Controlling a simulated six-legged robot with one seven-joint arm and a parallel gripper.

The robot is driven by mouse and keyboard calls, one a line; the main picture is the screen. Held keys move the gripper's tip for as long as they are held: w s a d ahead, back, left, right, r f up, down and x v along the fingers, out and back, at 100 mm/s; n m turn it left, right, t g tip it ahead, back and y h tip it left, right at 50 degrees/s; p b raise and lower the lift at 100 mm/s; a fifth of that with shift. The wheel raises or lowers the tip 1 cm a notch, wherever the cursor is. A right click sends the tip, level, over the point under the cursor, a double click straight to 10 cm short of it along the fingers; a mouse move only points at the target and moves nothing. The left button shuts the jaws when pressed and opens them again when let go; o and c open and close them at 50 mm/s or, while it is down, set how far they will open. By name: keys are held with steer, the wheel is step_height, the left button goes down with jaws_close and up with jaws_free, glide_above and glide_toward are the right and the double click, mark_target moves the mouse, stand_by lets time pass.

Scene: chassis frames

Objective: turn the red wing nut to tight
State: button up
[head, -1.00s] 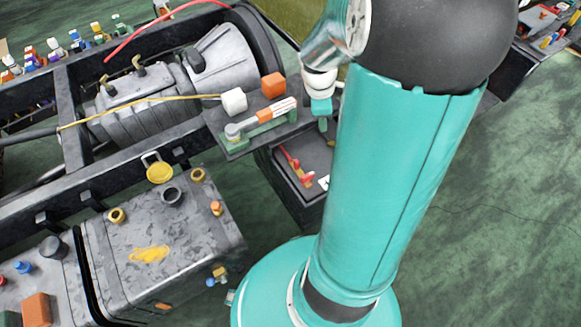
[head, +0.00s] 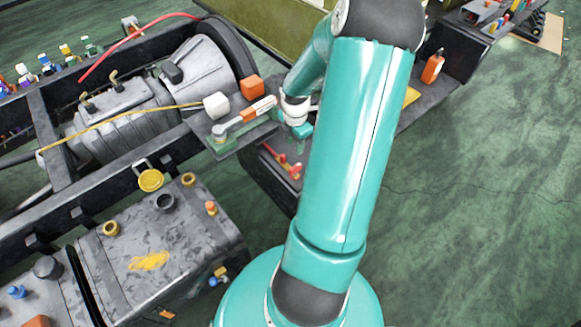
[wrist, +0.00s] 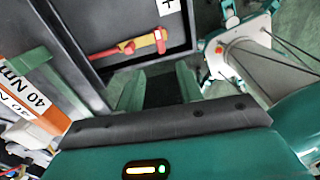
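Red parts (head: 284,161) lie on top of a dark battery-like box (head: 262,173) in the head view. In the wrist view a red and yellow piece (wrist: 127,47) lies along the box top (wrist: 100,20), with an upright red part (wrist: 160,40) at its right end. This upright part looks like the wing nut, but I cannot be sure. My gripper (wrist: 158,88) is open and empty, its two green fingers apart, just short of the red piece in the picture. In the head view my gripper (head: 300,131) is above and right of the red parts.
A tool with an orange-and-white label reading 40 Nm (wrist: 35,92) lies close on the left in the wrist view. An orange block (head: 252,87) and a white block (head: 216,106) stand on the nearby ledge. A tank (head: 165,245) is at lower left.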

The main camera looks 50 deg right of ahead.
mark_target(295, 166)
steer(key=f, duration=1.2)
steer(key=shift+d+f, duration=0.25)
jaws_close()
